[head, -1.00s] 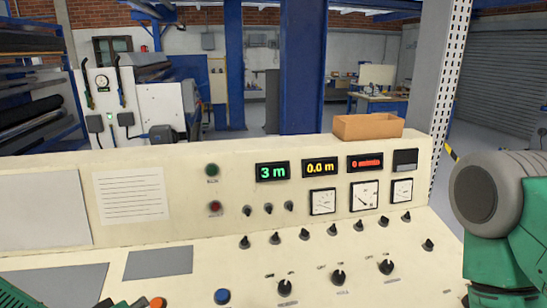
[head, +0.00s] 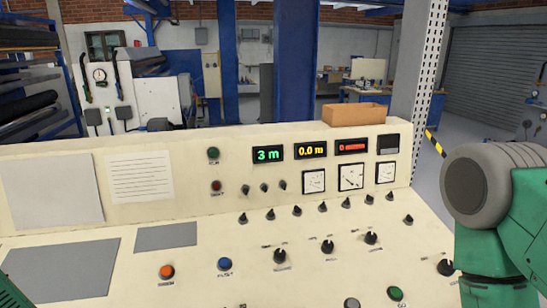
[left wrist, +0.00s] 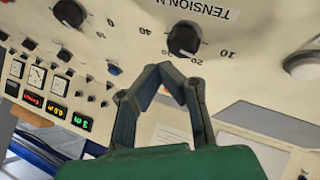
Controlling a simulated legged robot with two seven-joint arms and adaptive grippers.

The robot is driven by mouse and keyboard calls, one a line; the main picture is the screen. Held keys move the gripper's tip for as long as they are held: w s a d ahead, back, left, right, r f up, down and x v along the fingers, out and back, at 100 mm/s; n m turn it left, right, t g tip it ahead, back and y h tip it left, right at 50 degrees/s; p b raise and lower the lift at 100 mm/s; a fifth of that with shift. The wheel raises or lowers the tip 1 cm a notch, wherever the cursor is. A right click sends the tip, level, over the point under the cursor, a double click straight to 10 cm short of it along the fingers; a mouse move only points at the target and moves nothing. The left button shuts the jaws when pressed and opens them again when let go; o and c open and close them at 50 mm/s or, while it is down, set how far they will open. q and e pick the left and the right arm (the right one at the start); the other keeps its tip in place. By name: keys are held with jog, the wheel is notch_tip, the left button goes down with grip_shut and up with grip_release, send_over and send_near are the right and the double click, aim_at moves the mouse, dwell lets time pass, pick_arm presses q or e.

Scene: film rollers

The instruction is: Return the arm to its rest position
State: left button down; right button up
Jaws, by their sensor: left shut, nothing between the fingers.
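My left gripper (left wrist: 165,72) shows in the left wrist view with its two dark fingers shut together at the tips and nothing between them. It is in front of the cream control panel, with a black tension knob (left wrist: 186,40) just beyond the fingertips. In the head view only a small green piece of my left arm (head: 12,292) shows at the lower left corner; its fingers are out of sight there. My right arm (head: 500,200), green with a grey joint, stands at the right edge; its gripper is out of view.
The cream control panel (head: 60,245) fills the front, with several knobs, an orange button (head: 166,271), a blue button (head: 225,263) and a green display (head: 268,153) reading 3 m. A perforated white post (head: 421,90) stands behind at right.

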pick_arm(q)
jog(key=s+d+f+m+g, duration=0.1)
jog(key=s+f+m+g, duration=0.15)
jog(key=s, duration=0.45)
jog(key=s+d+f+m+g, duration=0.1)
jog(key=s+f+g, duration=0.1)
jog(key=s+f, duration=0.3)
jog(key=s+a+m+g+y, duration=0.1)
jog(key=s+a+g, duration=0.1)
jog(key=s, duration=0.5)
jog(key=s+a+m+g+y, duration=0.1)
jog(key=s+a+g, duration=0.2)
jog(key=s, duration=0.4)
notch_tip(320, 180, down, 16)
jog(key=w+d+t+b, duration=0.1)
jog(key=w+b, duration=0.1)
jog(key=b, duration=1.4)
jog(key=shift+w+d+f+m+b, duration=0.15)
jog(key=shift+w+d+m+b, duration=0.1)
jog(key=shift+m+b, duration=0.1)
jog(key=shift+w, duration=0.1)
